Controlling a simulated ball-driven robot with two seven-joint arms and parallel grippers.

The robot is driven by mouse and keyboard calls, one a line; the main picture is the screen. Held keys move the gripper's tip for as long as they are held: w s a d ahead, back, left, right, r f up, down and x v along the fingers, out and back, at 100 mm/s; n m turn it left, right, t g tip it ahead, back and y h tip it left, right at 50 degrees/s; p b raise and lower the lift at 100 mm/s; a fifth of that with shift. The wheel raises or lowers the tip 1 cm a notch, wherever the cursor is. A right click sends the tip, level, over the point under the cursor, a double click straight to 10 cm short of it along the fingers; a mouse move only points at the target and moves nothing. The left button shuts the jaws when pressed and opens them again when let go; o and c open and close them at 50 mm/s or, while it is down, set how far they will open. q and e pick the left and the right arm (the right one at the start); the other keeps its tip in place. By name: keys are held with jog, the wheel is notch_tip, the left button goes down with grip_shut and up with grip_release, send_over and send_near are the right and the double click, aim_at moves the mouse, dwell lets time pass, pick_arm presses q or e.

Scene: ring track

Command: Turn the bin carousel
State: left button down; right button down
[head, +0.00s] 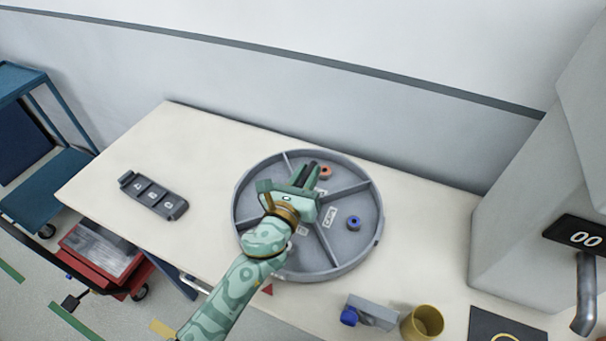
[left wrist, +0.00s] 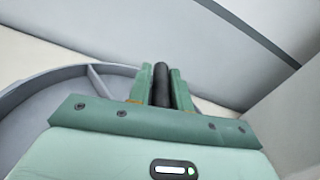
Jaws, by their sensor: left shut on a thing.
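The bin carousel (head: 345,245) is a round grey tray with dividers and small white labels, lying on the pale table. An orange ring-like part (head: 326,172) sits in its far compartment and a blue part (head: 354,222) in its right one. My left gripper (head: 307,180) reaches over the carousel's middle. Its fingers are shut on a dark upright post (left wrist: 161,85), which stands between the green fingers in the left wrist view. My forearm and hand hide the carousel's near left part. The post's foot is hidden. My right gripper is not in view.
A dark grey three-slot tray (head: 153,195) lies left on the table. A grey block (head: 374,311) with a blue part and a yellow cup (head: 422,322) stand at the front right. A red triangle mark (head: 267,289) is near the rim. A wall runs behind; a grey cabinet (head: 525,215) stands right.

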pick_arm(q)
jog(key=shift+d, duration=0.1)
jog(key=c, duration=1.3)
grip_release()
jog(key=shift+d, duration=0.1)
jog(key=shift+s+a, duration=0.2)
jog(key=shift+s, duration=0.1)
jog(key=b+v, duration=0.1)
jog(key=v, duration=1.4)
jog(key=shift+s+a+b, duration=0.15)
jog(key=shift+s+b, duration=0.2)
